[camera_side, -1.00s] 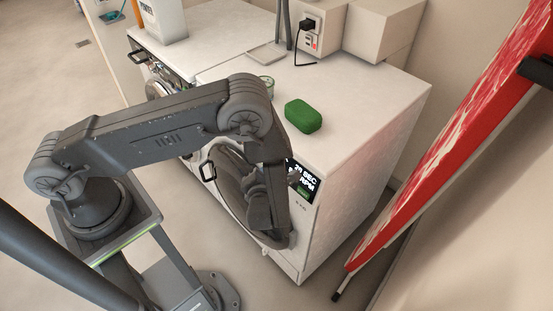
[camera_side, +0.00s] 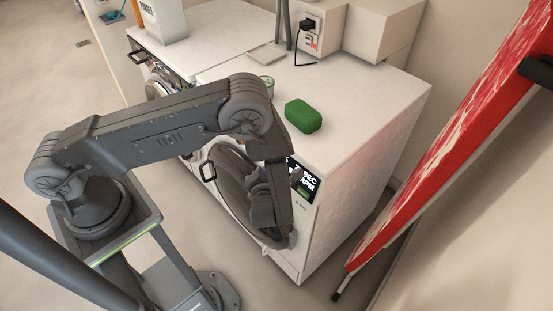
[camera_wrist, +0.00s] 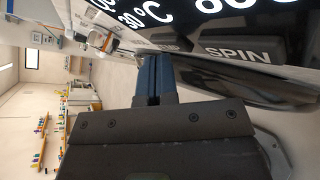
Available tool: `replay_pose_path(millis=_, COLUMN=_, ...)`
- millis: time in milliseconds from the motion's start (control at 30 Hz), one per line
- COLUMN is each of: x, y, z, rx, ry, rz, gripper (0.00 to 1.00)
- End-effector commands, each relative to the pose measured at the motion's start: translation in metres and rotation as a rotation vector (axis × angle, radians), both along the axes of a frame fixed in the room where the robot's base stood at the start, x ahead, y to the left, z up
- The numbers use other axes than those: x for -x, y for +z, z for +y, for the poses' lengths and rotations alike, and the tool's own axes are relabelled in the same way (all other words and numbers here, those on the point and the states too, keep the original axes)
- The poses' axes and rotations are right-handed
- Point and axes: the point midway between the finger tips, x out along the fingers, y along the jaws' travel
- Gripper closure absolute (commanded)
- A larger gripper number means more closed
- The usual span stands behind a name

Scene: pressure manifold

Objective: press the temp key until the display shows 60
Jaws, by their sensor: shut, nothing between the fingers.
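The washer's dark display (camera_wrist: 150,12) runs along the top of the wrist view. It shows white digits that look like 30 °C, with other figures cut off by the frame edge. In the side view the display (camera_side: 302,181) is partly covered by my arm. The temp key (camera_wrist: 168,44) is a dark key below the display, and only the end of its label shows. My gripper (camera_wrist: 154,60) is shut and empty, with its blue-grey fingertips at the temp key and partly covering it. I cannot tell whether they touch it. The side view hides the fingertips behind my wrist.
The SPIN key (camera_wrist: 240,51) is just right of the temp key. A dark round door (camera_side: 232,178) is below the panel. A green case (camera_side: 303,116) lies on the white washer top (camera_side: 365,105). A red ironing board (camera_side: 450,130) leans at the right.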

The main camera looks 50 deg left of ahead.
Motion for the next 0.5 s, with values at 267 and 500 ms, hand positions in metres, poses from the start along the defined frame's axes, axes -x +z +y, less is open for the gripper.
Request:
replay_pose_path(millis=267, x=0.0, y=0.0, z=0.0, rx=0.0, ry=0.0, rz=0.0, gripper=1.0)
replay_pose_path(millis=500, x=0.01, y=0.002, z=0.0, rx=-0.001, ry=0.0, rz=0.001, gripper=1.0)
